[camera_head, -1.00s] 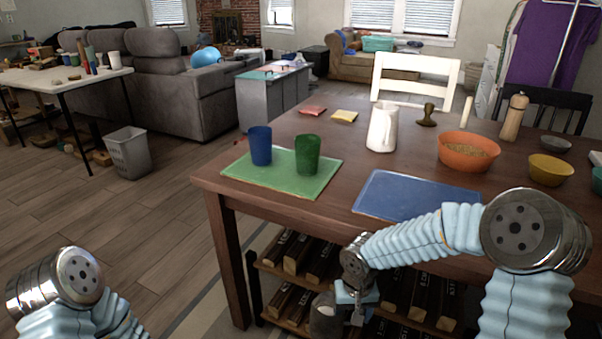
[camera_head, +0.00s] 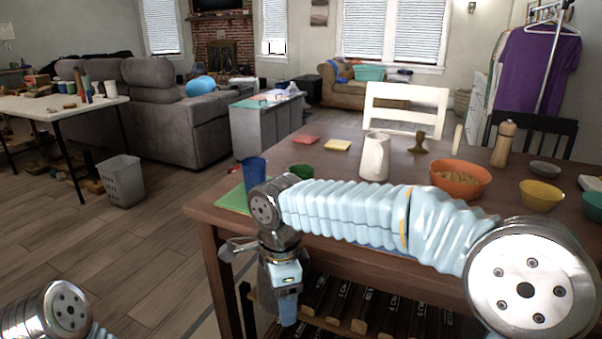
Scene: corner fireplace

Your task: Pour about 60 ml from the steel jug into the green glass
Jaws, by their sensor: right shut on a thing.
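My right gripper (camera_head: 286,296) is in front of the table's near left part, at about the tabletop's edge or lower. It is shut on the steel jug (camera_head: 266,270), a grey metal shape mostly hidden by the gripper and wrist; its tilt is hard to tell. The green glass (camera_head: 302,171) stands behind my right forearm, with only its upper rim part showing. A blue glass (camera_head: 254,168) stands left of it on the green mat (camera_head: 232,201). Jug and green glass are apart. My left gripper is out of view; only part of the left arm shows at the lower left.
On the wooden table (camera_head: 330,160) stand a white pitcher (camera_head: 375,157), an orange bowl (camera_head: 459,181), a yellow bowl (camera_head: 541,196) and a pepper mill (camera_head: 503,145). My right arm crosses over the near side and covers most of the blue mat.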

